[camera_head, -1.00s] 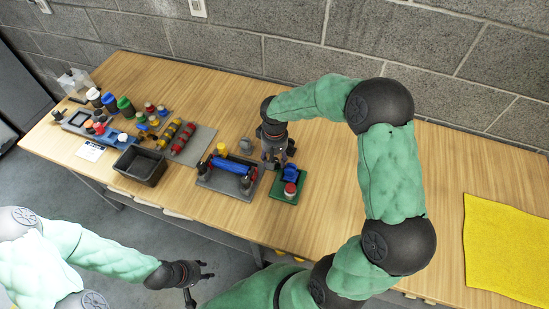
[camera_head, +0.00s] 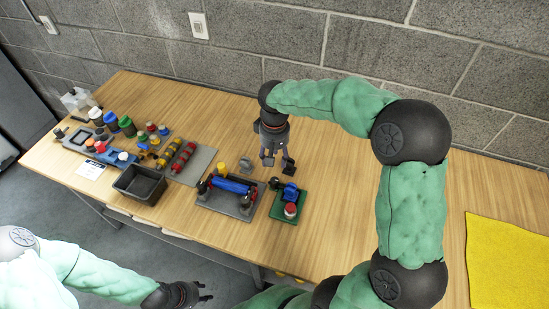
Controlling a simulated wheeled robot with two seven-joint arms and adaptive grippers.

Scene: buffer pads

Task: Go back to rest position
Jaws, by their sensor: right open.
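My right gripper (camera_head: 277,162) is open and empty, pointing down above the table behind the green tray. My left gripper (camera_head: 203,293) is at the bottom of the view, in front of the table edge and away from all objects. Its fingers are small and partly cut off, so its opening is unclear. The green tray (camera_head: 299,213) holds a blue part (camera_head: 290,191) and a red-and-white cap piece (camera_head: 290,210). Left of it, a grey tray (camera_head: 219,202) holds a blue roller (camera_head: 231,186) with dark end pieces.
A black bin (camera_head: 140,184) stands near the table's front edge. A grey rack (camera_head: 200,162) holds red and yellow cylinders. Several bottles (camera_head: 126,125) stand at the left. A yellow cloth (camera_head: 507,260) lies at the right. The wall (camera_head: 300,45) bounds the table's back.

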